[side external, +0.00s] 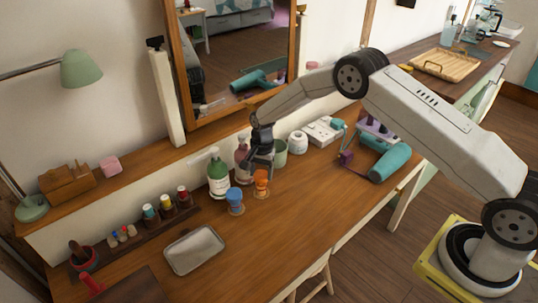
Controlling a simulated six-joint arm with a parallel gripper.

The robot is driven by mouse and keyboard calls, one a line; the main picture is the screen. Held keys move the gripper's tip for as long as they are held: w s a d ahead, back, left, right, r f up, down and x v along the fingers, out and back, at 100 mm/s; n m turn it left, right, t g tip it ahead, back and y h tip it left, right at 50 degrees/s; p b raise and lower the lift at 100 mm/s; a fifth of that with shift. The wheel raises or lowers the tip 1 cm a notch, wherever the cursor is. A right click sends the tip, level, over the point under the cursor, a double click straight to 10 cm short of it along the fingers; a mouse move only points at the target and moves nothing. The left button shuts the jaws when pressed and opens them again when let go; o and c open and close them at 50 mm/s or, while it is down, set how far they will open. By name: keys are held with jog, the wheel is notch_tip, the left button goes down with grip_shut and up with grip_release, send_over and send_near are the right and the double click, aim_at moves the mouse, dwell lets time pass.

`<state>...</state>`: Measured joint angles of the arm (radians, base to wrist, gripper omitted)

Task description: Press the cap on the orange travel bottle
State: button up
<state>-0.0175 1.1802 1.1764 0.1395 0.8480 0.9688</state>
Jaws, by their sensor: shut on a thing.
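The orange travel bottle (261,190) stands upright on the wooden desk, a little right of a blue bottle (235,201). My gripper (260,167) points down right over the orange bottle and is shut on its orange cap (261,174). The cap is at the bottle's mouth, partly hidden by the fingers. I cannot tell whether it is seated or sits slightly above.
A green pump bottle (218,178), a pink bottle (242,153) and a green cup (280,153) stand close behind. A white jar (298,142) and a teal hair dryer (389,163) are to the right. A grey tray (194,250) lies front left. The desk's front middle is clear.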

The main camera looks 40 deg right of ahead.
jog(key=o, duration=1.2)
jog(key=shift+r, duration=0.1)
jog(key=shift+r, duration=2.85)
grip_shut()
